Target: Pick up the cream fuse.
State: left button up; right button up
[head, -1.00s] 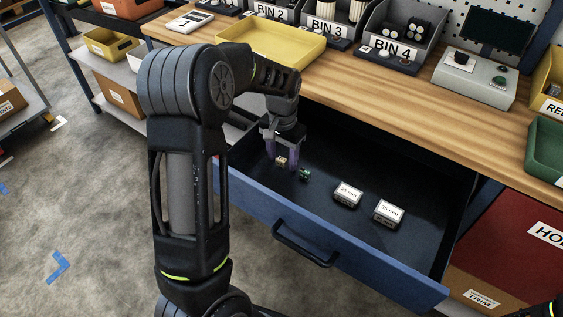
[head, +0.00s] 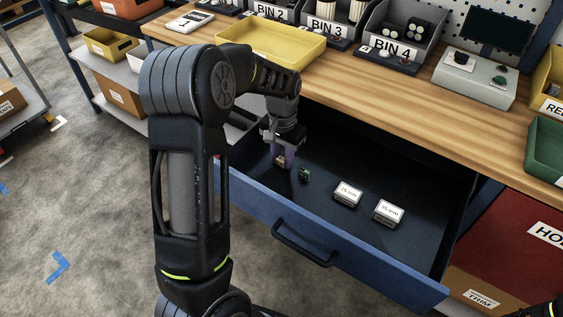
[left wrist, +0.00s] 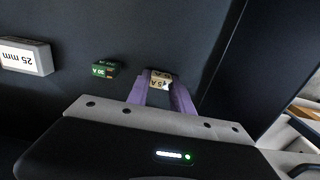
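The cream fuse (head: 281,161) is in the open blue drawer (head: 262,216), near its left end. My left gripper (head: 284,163) reaches down into the drawer with its purple fingers closed on the fuse's sides. In the left wrist view the cream fuse (left wrist: 160,78) sits between the fingertips (left wrist: 161,84), which touch it on both sides. I cannot tell any gap between the fuse and the drawer floor.
A green fuse (head: 304,175) lies close to the right of the cream one. Two white-labelled boxes (head: 347,193) (head: 388,212) lie farther right in the drawer. A yellow tray (head: 270,43) stands on the wooden bench (head: 400,91) above.

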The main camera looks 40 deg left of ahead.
aim_at(282, 158)
pick_arm(q)
grip_shut()
notch_tip(282, 158, up, 10)
dwell(0.7)
dwell(0.4)
